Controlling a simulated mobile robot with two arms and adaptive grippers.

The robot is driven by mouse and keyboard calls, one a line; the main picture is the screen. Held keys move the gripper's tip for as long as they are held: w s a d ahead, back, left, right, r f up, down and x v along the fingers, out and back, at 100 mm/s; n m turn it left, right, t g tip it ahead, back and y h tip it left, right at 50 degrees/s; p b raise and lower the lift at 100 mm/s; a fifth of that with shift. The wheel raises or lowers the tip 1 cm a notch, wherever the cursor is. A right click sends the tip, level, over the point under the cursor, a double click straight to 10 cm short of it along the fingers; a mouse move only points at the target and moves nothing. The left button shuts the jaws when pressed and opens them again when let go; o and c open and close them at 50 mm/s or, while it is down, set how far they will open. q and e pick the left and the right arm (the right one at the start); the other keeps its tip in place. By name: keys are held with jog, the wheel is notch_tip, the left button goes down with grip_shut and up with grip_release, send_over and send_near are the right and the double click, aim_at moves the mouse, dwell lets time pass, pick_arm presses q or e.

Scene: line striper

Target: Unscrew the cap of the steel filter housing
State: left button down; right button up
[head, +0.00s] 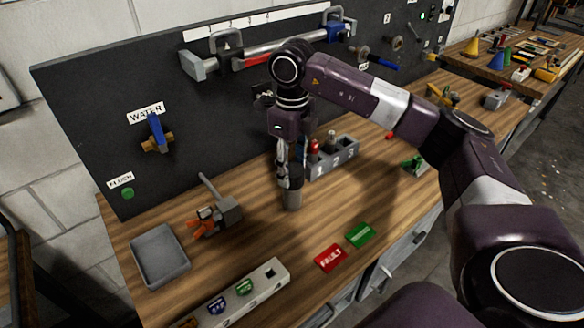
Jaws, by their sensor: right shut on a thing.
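The steel filter housing (291,198) stands upright on the wooden workbench, left of the numbered grey rack. Its dark cap (293,182) is at the top, partly hidden by my fingers. My right gripper (290,176) reaches down from above and is shut on the cap. The arm comes in from the right side. My left gripper is not in view.
A grey tray (159,256), a grey block with a lever (226,209) and a numbered strip (240,291) lie on the left. Red FAULT (330,257) and green (360,235) plates lie in front. The numbered rack (333,158) stands close on the right. A dark panel (90,100) rises behind.

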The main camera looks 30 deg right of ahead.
aim_at(292, 169)
jog(key=shift+r, duration=0.15)
jog(key=shift+r+p, duration=0.65)
jog(key=shift+r, duration=0.2)
jog(key=shift+r, duration=0.1)
jog(key=shift+r+p, duration=1.75)
jog(key=shift+r, duration=0.65)
